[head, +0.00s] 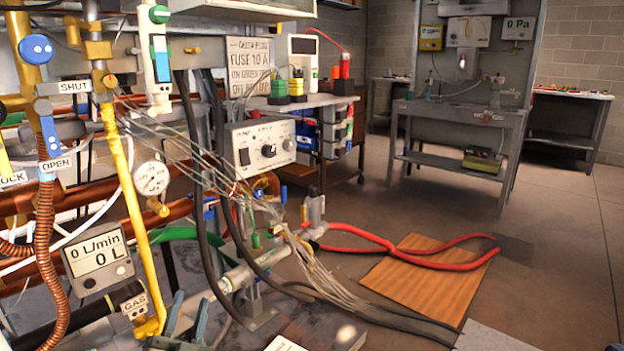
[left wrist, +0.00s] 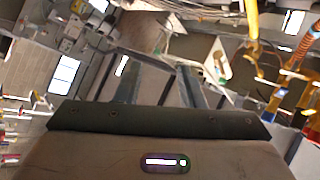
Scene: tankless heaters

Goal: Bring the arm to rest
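My left gripper (head: 188,304) shows at the bottom of the head view, left of centre, as two slim blue-grey fingers pointing up. It is low in front of the pipework and cables. In the left wrist view the two fingers of the left gripper (left wrist: 158,72) stand apart with nothing seen held between them. My right gripper is not recognisable; only a small dark piece shows in the lower right corner of the head view, and I cannot tell what it is.
A yellow gas pipe (head: 128,220), a flow meter (head: 98,262) and a pressure gauge (head: 152,178) stand close at left. A cable bundle (head: 318,272) and a grey control box (head: 260,145) are near. A red hose (head: 400,250) crosses a wooden board (head: 430,282). Floor at right is open.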

